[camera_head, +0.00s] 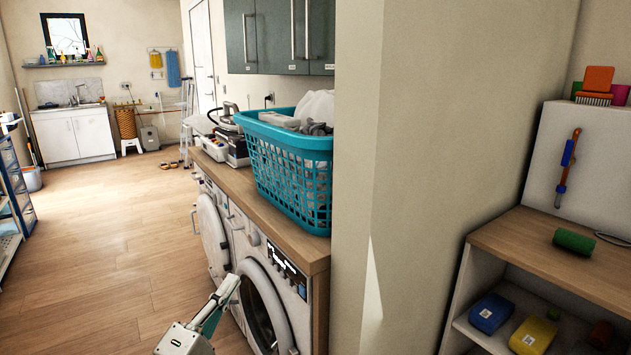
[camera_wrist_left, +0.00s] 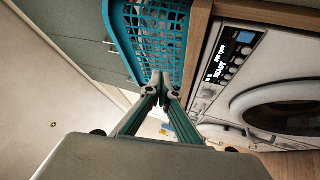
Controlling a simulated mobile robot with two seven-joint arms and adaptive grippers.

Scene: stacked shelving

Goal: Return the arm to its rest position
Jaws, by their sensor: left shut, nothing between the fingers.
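My left gripper (camera_head: 228,287) shows low in the head view, in front of the near washing machine (camera_head: 292,318). It is shut and empty. In the left wrist view its fingertips (camera_wrist_left: 163,80) meet, with the teal laundry basket (camera_wrist_left: 118,25) behind them. The washing machine (camera_wrist_left: 215,75) with its lit display is on the right there. My right gripper is in neither view.
The teal basket (camera_head: 262,150) holds light and grey items on the wooden counter (camera_head: 265,215). A round white door (camera_head: 213,238) stands out at the far machine. A wall (camera_head: 420,150) separates a shelf unit (camera_head: 540,250) on the right. The wooden floor (camera_head: 110,240) at left is clear.

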